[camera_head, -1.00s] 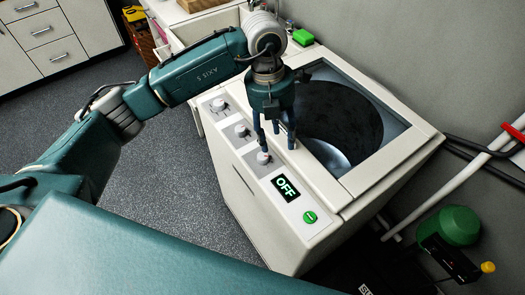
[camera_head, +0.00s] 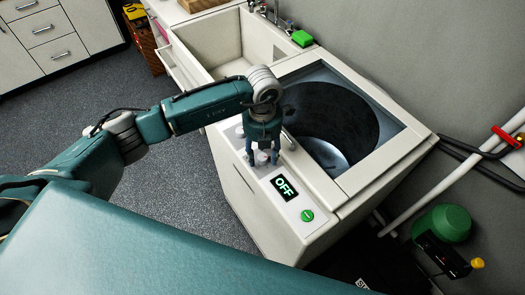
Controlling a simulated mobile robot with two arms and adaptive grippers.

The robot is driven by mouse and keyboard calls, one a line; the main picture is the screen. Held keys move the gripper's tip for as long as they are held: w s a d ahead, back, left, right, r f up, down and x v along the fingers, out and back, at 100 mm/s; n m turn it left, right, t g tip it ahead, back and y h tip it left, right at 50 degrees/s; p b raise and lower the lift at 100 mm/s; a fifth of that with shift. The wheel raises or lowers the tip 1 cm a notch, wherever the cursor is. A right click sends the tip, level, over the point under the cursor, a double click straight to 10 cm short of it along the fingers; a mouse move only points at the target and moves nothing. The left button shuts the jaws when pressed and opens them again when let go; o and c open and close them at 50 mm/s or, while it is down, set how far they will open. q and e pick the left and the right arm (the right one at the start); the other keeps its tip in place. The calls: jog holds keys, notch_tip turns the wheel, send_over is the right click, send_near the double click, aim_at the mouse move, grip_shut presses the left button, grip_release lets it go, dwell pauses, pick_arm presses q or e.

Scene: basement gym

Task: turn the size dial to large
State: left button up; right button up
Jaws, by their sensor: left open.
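The white top-loading washer (camera_head: 380,170) has a control strip along its left edge. A small white dial (camera_head: 263,157) sits on the strip just above the display (camera_head: 284,188), which reads OFF. My left gripper (camera_head: 263,159) points down over this dial, open, with its fingers on either side of it. I cannot tell whether they touch it. Another dial (camera_head: 240,132) shows partly beside the gripper; the rest of the row is hidden behind my arm. Dial labels are too small to read. My right gripper is not in view.
A green button (camera_head: 307,215) is below the display. The washer's drum opening (camera_head: 335,125) lies right of the gripper. A white sink (camera_head: 215,45) with a green sponge (camera_head: 302,38) stands behind. Pipes (camera_head: 455,180) and a green round object (camera_head: 443,223) are at the right.

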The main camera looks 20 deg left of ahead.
pick_arm(q)
jog(key=c, duration=1.2)
jog(key=shift+o, duration=0.2)
jog(key=shift+f+m+b, duration=0.1)
jog(key=shift+m+b, duration=0.3)
jog(key=shift+b, duration=0.35)
jog(key=m+b, duration=0.6)
jog(key=b, duration=0.2)
jog(key=shift+w+f, duration=0.1)
jog(key=shift+r+m+b, duration=0.2)
jog(key=shift+m+b, duration=0.9)
jog(key=shift+b, duration=0.45)
jog(key=shift+r, duration=0.1)
